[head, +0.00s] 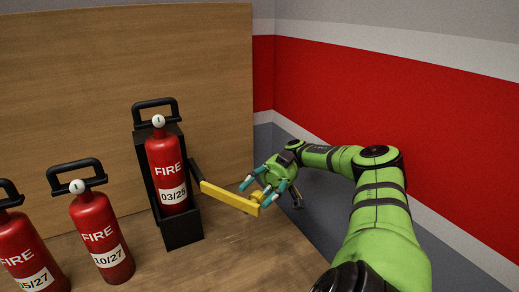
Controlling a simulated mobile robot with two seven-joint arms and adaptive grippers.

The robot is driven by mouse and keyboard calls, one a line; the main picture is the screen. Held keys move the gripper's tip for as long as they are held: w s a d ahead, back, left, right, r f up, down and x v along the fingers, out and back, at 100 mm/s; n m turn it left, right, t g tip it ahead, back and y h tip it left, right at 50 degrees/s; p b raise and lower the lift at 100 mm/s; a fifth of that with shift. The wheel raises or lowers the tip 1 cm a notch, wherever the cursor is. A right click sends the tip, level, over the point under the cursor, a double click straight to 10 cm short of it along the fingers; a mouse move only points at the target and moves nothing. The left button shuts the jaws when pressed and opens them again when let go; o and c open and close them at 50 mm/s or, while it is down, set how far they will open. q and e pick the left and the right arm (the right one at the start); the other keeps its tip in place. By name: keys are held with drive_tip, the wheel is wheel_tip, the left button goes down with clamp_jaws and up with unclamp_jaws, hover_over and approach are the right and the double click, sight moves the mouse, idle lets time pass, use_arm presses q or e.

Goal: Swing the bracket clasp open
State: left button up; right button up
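The bracket is a black holder (182,231) standing on the wooden surface, with a red extinguisher (164,155) marked 03/25 upright in it. Its clasp, a yellow bar (228,196) on a black arm, stands out from the bracket's right side and points right toward me. My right gripper (262,190) is at the clasp's far end. Its cyan-tipped fingers are spread, with the yellow end tab between them. I cannot tell whether any finger touches the tab. My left gripper is not in view.
Two more red extinguishers stand at the left, one marked 10/27 (98,232) and one cut by the frame edge (26,252). A wooden panel (90,90) rises behind. A red, white and grey wall (400,95) runs close along my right arm. The wooden surface before the bracket is clear.

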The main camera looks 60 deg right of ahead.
drive_tip(key=shift+w+f, duration=0.15)
drive_tip(key=shift+s+r, duration=0.25)
drive_tip(key=shift+r, duration=0.15)
wheel_tip(320, 180, up, 9)
drive_tip(key=shift+a+f, duration=0.1)
drive_tip(key=shift+f, duration=0.1)
drive_tip(key=shift+w+r, duration=0.1)
drive_tip(key=shift+r, duration=0.2)
drive_tip(key=shift+w, duration=0.25)
drive_tip(key=shift+s, duration=0.15)
